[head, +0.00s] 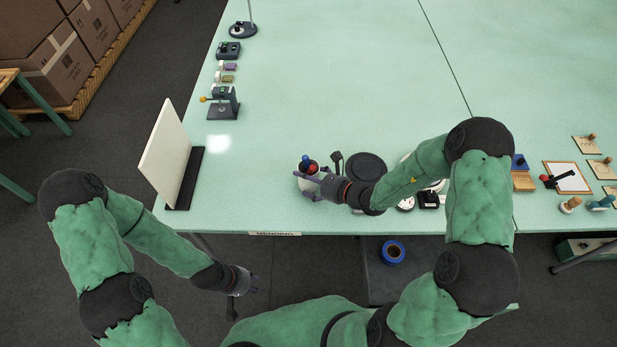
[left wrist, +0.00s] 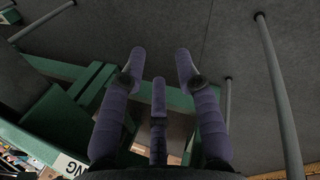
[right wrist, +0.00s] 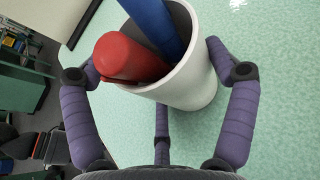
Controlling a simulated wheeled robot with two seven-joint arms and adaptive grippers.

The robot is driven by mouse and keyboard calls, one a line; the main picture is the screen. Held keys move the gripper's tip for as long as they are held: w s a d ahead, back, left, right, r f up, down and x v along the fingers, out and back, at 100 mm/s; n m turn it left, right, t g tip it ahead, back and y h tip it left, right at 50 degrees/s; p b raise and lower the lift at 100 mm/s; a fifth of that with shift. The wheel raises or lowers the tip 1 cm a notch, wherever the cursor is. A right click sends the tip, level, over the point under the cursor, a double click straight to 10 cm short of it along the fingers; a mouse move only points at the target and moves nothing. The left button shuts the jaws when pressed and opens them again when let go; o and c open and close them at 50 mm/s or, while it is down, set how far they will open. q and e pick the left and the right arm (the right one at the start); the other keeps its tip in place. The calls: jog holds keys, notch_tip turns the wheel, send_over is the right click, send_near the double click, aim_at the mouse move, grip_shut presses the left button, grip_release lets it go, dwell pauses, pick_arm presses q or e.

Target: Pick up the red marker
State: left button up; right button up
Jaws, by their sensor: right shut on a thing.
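The red marker (right wrist: 120,57) stands in a white cup (right wrist: 192,82) beside a blue marker (right wrist: 155,25). Its thick red end sticks out over the cup's rim. In the head view the red marker (head: 312,168) shows as a small red tip, with the white cup (head: 303,183) partly hidden by my fingers. My right gripper (right wrist: 150,68) is shut around the cup, one finger against its right wall and the other beside the red marker at the left. I cannot tell whether the cup is off the table. My left gripper (left wrist: 157,68) is open and empty, below the table's front edge.
A black round disc (head: 367,167) lies just right of the cup. A white upright panel (head: 166,150) stands at the table's left edge. Small devices (head: 223,103) line the left edge; wooden pieces (head: 567,178) lie at the right. The table's middle is clear.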

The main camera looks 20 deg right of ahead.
pick_arm(q)
jog(key=d+r+m+g, duration=0.3)
jog(key=d+m+g, duration=0.2)
jog(key=d+m, duration=0.25)
notch_tip(320, 180, up, 33)
jog(key=m+t+y, duration=0.4)
jog(key=m+t, duration=0.1)
jog(key=m, duration=1.9)
send_over(313, 167)
jog(key=w, duration=0.1)
jog(key=shift+n, duration=0.25)
jog(key=f, duration=0.6)
jog(key=shift+a, duration=0.4)
jog(key=f, duration=0.3)
jog(key=s+f, duration=0.1)
jog(key=shift+d+f, duration=0.2)
jog(key=shift+d, duration=0.2)
jog(key=shift+f, duration=0.55)
jog(key=c, duration=0.6)
